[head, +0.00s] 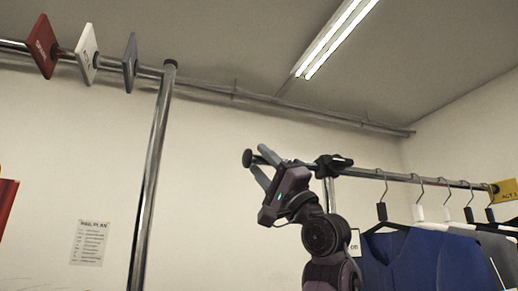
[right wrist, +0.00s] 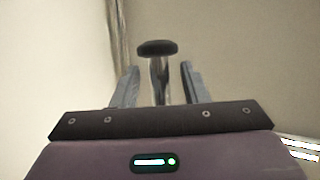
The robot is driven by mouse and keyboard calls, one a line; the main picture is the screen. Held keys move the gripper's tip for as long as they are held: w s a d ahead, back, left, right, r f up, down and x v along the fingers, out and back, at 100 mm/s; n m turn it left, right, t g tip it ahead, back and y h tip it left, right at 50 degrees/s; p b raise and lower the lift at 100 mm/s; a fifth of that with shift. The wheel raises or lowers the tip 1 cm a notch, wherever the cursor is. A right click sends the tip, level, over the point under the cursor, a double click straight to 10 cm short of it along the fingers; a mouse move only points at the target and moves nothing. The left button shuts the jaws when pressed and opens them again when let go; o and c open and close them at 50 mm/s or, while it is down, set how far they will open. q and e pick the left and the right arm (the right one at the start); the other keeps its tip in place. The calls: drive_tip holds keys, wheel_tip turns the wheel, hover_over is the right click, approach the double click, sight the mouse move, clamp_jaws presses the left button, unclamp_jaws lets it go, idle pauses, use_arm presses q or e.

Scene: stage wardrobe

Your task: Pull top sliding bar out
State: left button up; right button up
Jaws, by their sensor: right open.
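The top sliding bar (head: 380,174) is a chrome tube on the clothes rack at the right, with a black round end cap (head: 247,158) at its left end. A black joint (head: 330,165) sits where the bar meets the upright. My right gripper (head: 258,162) is open at the capped end, its fingers either side of the bar. In the right wrist view the chrome bar (right wrist: 159,82) stands between the two spread fingers (right wrist: 160,88), with a gap on each side; its cap (right wrist: 157,48) shows beyond them. My left gripper is not in view.
Hangers with a blue garment (head: 410,258) and grey ones hang from the bar, near a yellow tag (head: 503,190). Another chrome rack (head: 152,180) with red, white and grey tags stands at left. A paper list (head: 90,243) is on the wall. Open space lies between the racks.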

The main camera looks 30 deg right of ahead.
drive_tip(key=shift+p+x, duration=0.3)
drive_tip(key=shift+x, duration=0.5)
drive_tip(key=shift+w, duration=0.1)
clamp_jaws()
